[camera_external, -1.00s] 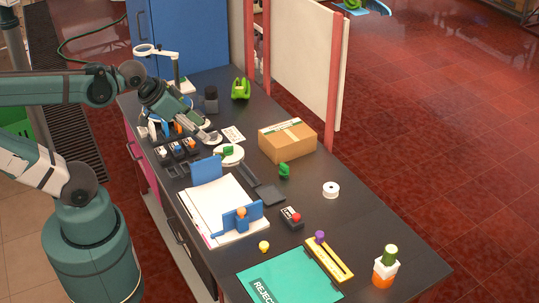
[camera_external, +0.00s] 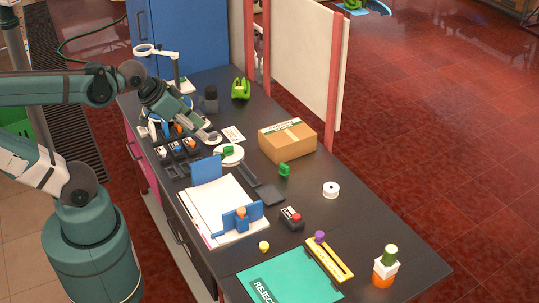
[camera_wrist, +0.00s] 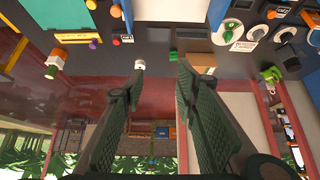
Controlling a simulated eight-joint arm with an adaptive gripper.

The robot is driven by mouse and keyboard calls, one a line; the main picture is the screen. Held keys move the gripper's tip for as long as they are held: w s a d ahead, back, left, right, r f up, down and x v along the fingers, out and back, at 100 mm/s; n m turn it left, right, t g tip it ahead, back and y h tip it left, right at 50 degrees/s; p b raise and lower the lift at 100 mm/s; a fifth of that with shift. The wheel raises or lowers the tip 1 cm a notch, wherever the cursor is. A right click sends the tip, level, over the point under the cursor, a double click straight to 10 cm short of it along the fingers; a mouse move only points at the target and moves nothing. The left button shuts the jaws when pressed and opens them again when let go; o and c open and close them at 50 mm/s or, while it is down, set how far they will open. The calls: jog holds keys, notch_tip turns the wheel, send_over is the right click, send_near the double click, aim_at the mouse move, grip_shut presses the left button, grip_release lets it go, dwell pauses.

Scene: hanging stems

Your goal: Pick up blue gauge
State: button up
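No thing in view can be surely told as the blue gauge. A small blue shape (camera_external: 155,131) shows among white and orange items at the table's left edge, partly hidden by my arm. Larger blue pieces are an upright panel (camera_external: 207,169) and a holder (camera_external: 240,218) with an orange item at the white papers. My gripper (camera_external: 207,131) hangs over the far left part of the table, near the row of small dark boxes. In the wrist view my gripper (camera_wrist: 155,75) has its two fingers spread apart, with nothing between them.
A cardboard box (camera_external: 288,141), a green block (camera_external: 284,170), a white roll (camera_external: 331,190) and a white disc (camera_external: 228,155) stand on the dark table. A teal mat (camera_external: 290,278) and yellow tool (camera_external: 328,257) lie at the near end.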

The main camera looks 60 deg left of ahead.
jog(key=shift+a, duration=0.1)
dwell(0.3)
jog(key=w+a+n+g+y, duration=0.15)
jog(key=w+a+n, duration=0.45)
jog(key=a, duration=0.6)
jog(key=n+g+h+b, duration=0.15)
jog(key=n+g, duration=0.45)
jog(key=n, duration=0.6)
send_over(165, 128)
jog(key=w+a, duration=0.1)
jog(key=a, duration=0.1)
jog(key=f, duration=2.2)
jog(key=shift+w+a+f, duration=0.1)
jog(key=shift+w+f, duration=0.05)
jog(key=shift+w, duration=0.05)
jog(key=shift+s+a+f, duration=0.2)
jog(key=shift+a+f, duration=0.05)
jog(key=shift+f, duration=1.3)
